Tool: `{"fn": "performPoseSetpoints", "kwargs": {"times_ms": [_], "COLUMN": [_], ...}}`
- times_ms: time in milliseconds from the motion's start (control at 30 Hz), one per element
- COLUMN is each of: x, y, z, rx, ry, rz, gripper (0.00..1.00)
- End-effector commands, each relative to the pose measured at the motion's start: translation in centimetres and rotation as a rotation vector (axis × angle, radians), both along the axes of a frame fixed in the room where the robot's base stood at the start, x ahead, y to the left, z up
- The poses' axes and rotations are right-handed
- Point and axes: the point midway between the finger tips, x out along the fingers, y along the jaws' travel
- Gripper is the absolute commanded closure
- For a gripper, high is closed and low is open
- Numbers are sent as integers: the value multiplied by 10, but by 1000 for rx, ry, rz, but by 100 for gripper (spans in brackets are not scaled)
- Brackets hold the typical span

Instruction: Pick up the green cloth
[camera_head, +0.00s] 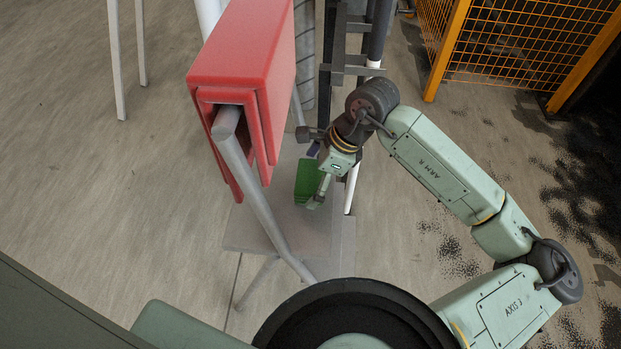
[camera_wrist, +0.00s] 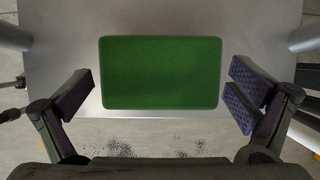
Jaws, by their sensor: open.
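The green cloth (camera_head: 306,182) looks like a thick, neatly folded rectangular pad. It rests at the grey surface, partly behind my gripper in the head view. In the wrist view the cloth (camera_wrist: 160,72) is central with its whole top face visible. My gripper (camera_wrist: 160,95) is open, with one finger to the left of the cloth and one to the right. Gaps show between both fingers and the cloth's sides. In the head view my gripper (camera_head: 318,178) is at the cloth's right side. The height between the fingers and the cloth is hard to tell.
A red folded cloth (camera_head: 240,70) hangs over a grey rail (camera_head: 250,185) just left of the green cloth. Dark upright posts (camera_head: 345,75) stand behind my gripper. The grey surface (camera_head: 265,230) has bare room in front. An orange mesh fence (camera_head: 520,45) stands at the back right.

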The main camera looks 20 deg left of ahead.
Motion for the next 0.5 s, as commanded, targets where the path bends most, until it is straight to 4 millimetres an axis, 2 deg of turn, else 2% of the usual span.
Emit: {"fn": "performPoseSetpoints", "kwargs": {"times_ms": [67, 500], "x": [0, 0], "y": [0, 0], "z": [0, 0], "rx": [0, 0], "ry": [0, 0], "rz": [0, 0], "gripper": [1, 31]}}
